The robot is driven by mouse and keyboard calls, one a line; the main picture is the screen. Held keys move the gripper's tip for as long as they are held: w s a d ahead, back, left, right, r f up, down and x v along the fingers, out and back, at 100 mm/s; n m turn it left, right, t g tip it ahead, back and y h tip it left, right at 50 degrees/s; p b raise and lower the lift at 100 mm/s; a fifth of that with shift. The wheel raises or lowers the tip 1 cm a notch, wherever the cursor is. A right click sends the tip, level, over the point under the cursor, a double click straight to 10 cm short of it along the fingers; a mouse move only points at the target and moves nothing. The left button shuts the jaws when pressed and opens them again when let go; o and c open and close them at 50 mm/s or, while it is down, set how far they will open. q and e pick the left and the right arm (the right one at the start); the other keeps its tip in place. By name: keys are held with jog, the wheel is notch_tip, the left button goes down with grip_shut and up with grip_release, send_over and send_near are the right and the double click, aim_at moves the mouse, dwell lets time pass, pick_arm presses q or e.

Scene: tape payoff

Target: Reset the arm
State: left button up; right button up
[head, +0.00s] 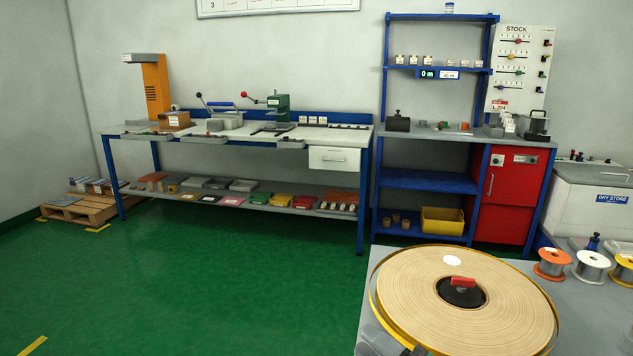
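A large reel of tan tape (420,299) lies flat on a grey bench top (580,314) at the lower right of the head view. Its dark hub carries a red handle (463,282). A yellow band (379,312) curves round the reel's left and front edge, and a grey part (376,338) shows beside it, cut off by the frame. I cannot make out a separate payoff arm; it may be hidden under the reel. Neither of my grippers can be made out in this view.
Orange (552,262) and white (591,265) spools stand right of the reel, near a white dry store box (598,200). A workbench (205,138) and a blue shelf rack (430,180) stand along the back wall. The green floor (200,275) at left is clear.

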jog(key=s+d+f+m+g+h+p, duration=0.1)
jog(key=s+d+f+m+h, duration=0.3)
jog(key=s+m, duration=0.5)
jog(key=s+d+f+m+g+h+p, duration=0.1)
jog(key=s+d+f+m+h, duration=0.3)
jog(key=s+f+m+h, duration=0.4)
notch_tip(320, 180, down, 2)
jog(key=s+m+g, duration=0.1)
jog(key=s+m, duration=0.1)
jog(key=m, duration=0.5)
jog(key=shift+f, duration=0.15)
jog(key=shift+d, duration=0.1)
jog(key=shift+c, duration=0.4)
